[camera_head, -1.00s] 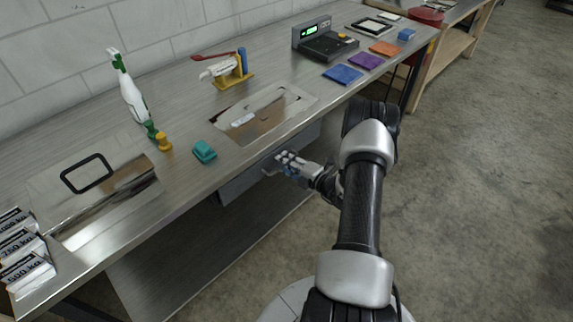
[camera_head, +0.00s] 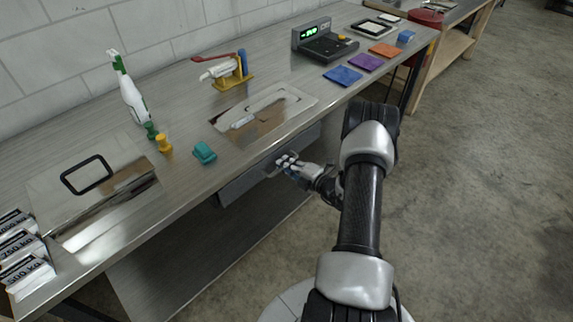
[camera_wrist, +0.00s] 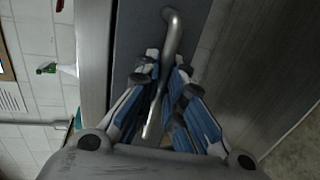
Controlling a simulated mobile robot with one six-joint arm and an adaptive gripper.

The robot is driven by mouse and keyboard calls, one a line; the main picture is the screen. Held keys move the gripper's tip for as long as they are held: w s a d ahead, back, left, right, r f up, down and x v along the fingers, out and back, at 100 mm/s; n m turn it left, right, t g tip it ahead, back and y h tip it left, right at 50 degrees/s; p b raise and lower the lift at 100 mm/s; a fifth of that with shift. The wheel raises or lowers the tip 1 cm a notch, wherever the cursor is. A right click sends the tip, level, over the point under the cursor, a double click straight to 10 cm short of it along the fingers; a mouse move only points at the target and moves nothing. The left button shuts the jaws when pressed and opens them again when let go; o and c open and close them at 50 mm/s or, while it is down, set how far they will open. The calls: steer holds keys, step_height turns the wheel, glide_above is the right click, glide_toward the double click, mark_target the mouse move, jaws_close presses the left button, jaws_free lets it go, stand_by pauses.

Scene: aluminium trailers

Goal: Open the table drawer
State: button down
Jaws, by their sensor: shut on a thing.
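The table drawer (camera_head: 240,184) is a grey metal box under the front edge of the steel table (camera_head: 185,196). Its front also shows in the wrist view (camera_wrist: 150,28). A bar handle (camera_wrist: 172,35) runs down from the drawer front between my fingers. My gripper (camera_head: 284,163) is at the drawer front, below the table edge. In the wrist view my gripper (camera_wrist: 163,80) is shut on the handle, with a blue-padded finger on each side. The lower part of the handle is partly hidden by the fingers. The drawer looks close to shut; any gap is hard to tell.
On the table are a teal block (camera_head: 204,152), a yellow piece (camera_head: 164,143), a white and green bottle (camera_head: 132,100), a yellow stand (camera_head: 232,77), a scale (camera_head: 325,42) and coloured squares (camera_head: 343,75). Open concrete floor (camera_head: 470,190) lies to the right.

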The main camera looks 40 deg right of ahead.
steer(key=shift+s, duration=0.1)
steer(key=f+p+v, duration=0.1)
steer(key=f+v, duration=0.1)
steer(key=v, duration=0.9)
steer(key=s+f+p+v, duration=0.1)
steer(key=f+v, duration=0.1)
steer(key=v, duration=0.9)
steer(key=shift+s+d+f+p, duration=0.15)
steer(key=shift+s+d+p, duration=0.1)
steer(key=shift+p, duration=0.05)
steer(key=c, duration=1.7)
jaws_free()
steer(key=shift+f, duration=0.1)
steer(key=v, duration=1.2)
steer(key=shift+d, duration=0.1)
